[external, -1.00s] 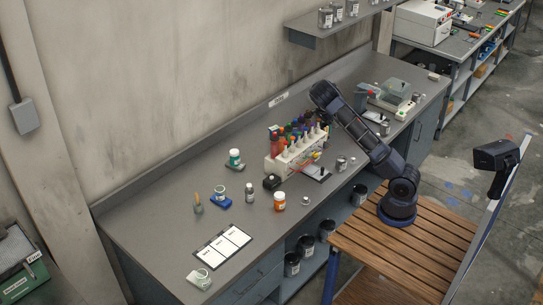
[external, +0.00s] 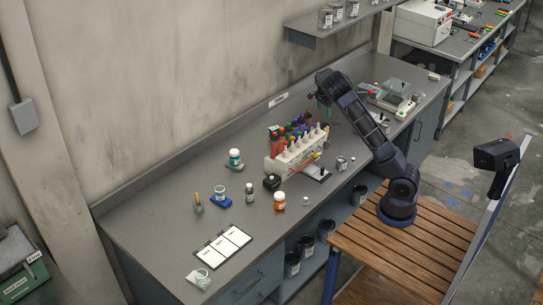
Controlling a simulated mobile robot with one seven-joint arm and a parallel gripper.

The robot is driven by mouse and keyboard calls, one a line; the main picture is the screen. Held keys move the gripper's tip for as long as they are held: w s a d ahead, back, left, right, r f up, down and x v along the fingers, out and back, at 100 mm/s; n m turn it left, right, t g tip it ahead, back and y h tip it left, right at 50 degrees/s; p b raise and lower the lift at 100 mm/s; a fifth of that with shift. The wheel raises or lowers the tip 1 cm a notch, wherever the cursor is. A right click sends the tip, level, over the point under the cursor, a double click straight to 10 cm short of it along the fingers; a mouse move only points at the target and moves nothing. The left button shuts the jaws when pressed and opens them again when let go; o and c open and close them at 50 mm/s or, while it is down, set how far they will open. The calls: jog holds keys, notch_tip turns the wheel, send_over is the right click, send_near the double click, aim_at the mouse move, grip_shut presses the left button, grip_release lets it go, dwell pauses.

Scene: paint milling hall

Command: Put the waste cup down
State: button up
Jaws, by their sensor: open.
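My gripper (external: 324,101) is open, fingers down, above the bench behind the right part of the bottle rack. I see nothing held between its fingers, which are small in this view. Two small clear cups stand on the bench, both well to the left of my gripper. One cup (external: 202,278) is on a pale pad at the front left corner. The other cup (external: 220,189) is on a blue base near the middle left. I cannot tell which one is the waste cup, or whether it is hidden behind my arm.
A white rack (external: 291,158) of coloured bottles stands mid-bench. Near it are an orange bottle (external: 280,201), a black object (external: 272,182) and a teal-labelled jar (external: 235,157). A white three-part card (external: 222,246) lies front left. A scale-like device (external: 392,98) stands right. The back left bench is clear.

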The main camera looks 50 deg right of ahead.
jog(key=s+a+r+n+t+y, duration=0.1)
jog(key=s+a+r+n+y, duration=0.1)
jog(key=s+a+r+n, duration=0.6)
jog(key=s+a+r+n+t+y, duration=0.15)
jog(key=s+a+r+n, duration=0.25)
jog(key=s+a+r, duration=0.8)
jog(key=s+a+n+t+h, duration=0.1)
jog(key=s+a+n, duration=0.3)
jog(key=s, duration=0.7)
jog(key=s+a+n+t+h, duration=0.1)
jog(key=s+a+n, duration=0.3)
jog(key=s, duration=0.7)
jog(key=shift+s+a+n, duration=0.15)
jog(key=shift+s+n, duration=0.15)
jog(key=shift+n, duration=0.5)
